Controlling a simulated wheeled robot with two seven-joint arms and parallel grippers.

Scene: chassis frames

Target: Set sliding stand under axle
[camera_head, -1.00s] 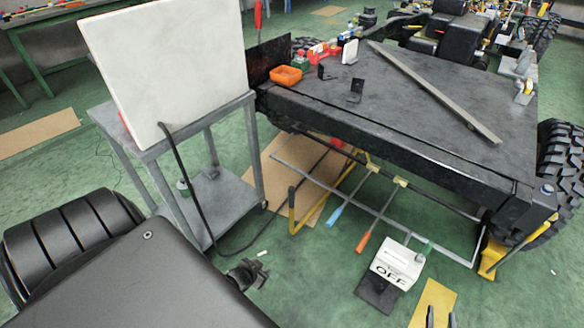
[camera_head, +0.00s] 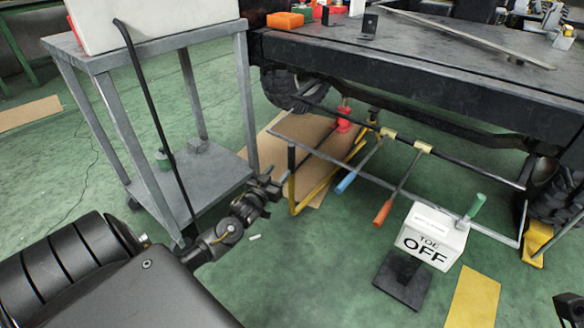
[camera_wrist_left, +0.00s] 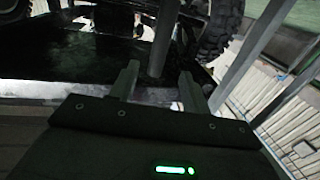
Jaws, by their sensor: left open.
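Under the black chassis is a low rail frame (camera_head: 335,160) with yellow sliding blocks (camera_head: 389,133), a blue handle (camera_head: 346,182) and an orange handle (camera_head: 382,213). A red stand-like piece (camera_head: 343,121) sits behind it; I cannot tell which part is the sliding stand. A dark axle-like bar (camera_head: 450,168) runs beneath the chassis. In the left wrist view a grey post (camera_wrist_left: 160,45) shows beyond the open fingers (camera_wrist_left: 160,82). A dark part, likely my right gripper (camera_head: 572,310), shows at the bottom right corner.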

